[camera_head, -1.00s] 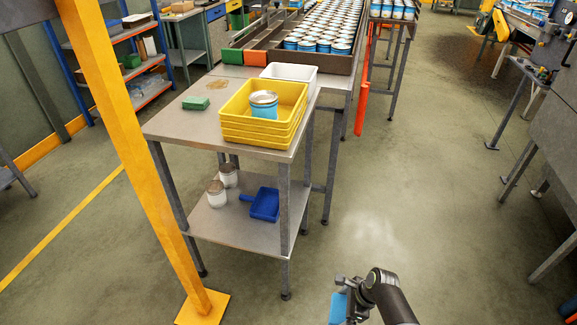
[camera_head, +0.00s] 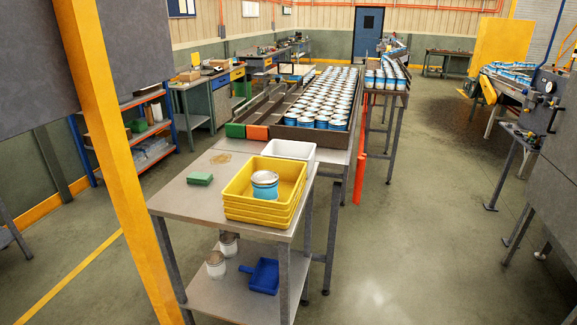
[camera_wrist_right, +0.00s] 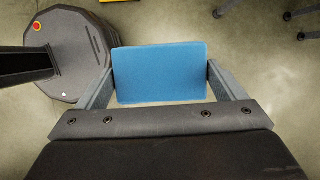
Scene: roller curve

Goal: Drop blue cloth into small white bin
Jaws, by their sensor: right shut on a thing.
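The blue cloth (camera_wrist_right: 160,73) is a flat light-blue rectangle in the right wrist view. My right gripper (camera_wrist_right: 160,80) is shut on it, with one finger at each side edge, and holds it above the floor. A small white bin (camera_head: 289,151) stands on the metal table, behind a stack of yellow trays (camera_head: 252,207). Its inside is mostly hidden in the head view. Neither gripper shows in the head view now.
A blue-and-white can (camera_head: 265,184) sits in the top yellow tray. A green block (camera_head: 200,178) lies on the tabletop (camera_head: 180,200). A yellow post (camera_head: 115,150) stands at left. Open floor (camera_head: 410,240) lies right of the table. Rows of cans (camera_head: 320,100) fill the conveyor behind.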

